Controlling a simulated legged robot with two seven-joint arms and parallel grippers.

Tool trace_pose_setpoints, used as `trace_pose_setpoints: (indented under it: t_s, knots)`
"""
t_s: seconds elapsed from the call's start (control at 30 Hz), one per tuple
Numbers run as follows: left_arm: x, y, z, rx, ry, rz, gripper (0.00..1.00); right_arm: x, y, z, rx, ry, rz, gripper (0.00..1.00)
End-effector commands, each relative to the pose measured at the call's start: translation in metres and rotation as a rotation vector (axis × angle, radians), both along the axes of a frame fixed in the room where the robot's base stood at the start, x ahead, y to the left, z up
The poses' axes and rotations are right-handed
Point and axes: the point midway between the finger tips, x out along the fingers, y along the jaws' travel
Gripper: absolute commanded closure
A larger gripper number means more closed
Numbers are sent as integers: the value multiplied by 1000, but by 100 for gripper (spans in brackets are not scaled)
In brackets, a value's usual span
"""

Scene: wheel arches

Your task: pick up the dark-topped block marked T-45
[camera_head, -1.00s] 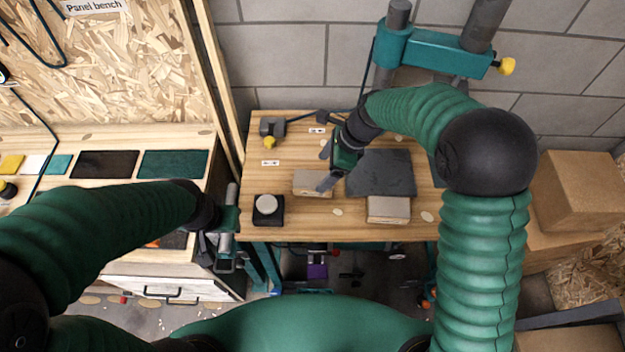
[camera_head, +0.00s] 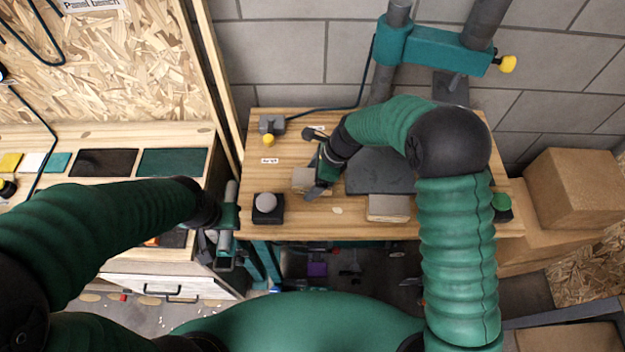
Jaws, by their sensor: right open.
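Two small wooden blocks lie on the workbench top; I cannot read T-45 on either, and neither top looks clearly dark. The left block (camera_head: 301,182) is partly hidden by my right gripper (camera_head: 317,172), which is open, with its fingers over or beside this block; contact is unclear. The right block (camera_head: 388,208) lies at the front edge of a dark slab, clear of the gripper. My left gripper (camera_head: 226,238) hangs by the bench's left front edge, away from both blocks; its finger opening is unclear.
The dark grey slab (camera_head: 381,171) lies mid-bench (camera_head: 337,225). A black box with a grey knob (camera_head: 267,208) stands at left, a green button (camera_head: 502,203) at right. A teal clamp post (camera_head: 430,47) rises behind. Cardboard boxes (camera_head: 574,190) stand at right.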

Motion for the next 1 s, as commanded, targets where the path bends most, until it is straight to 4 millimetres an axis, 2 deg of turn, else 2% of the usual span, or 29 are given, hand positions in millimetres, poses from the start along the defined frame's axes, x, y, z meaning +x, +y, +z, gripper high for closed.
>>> trace_pose_setpoints:
  t_s: [0.47, 1.0]
  knots:
    - [0, 0, 2, 0, 0, 0, 64, 0, 0, -4, 0, 0, 0, 21]
    - [0, 0, 2, 0, 0, 0, 64, 0, 0, -4, 0, 0, 0, 92]
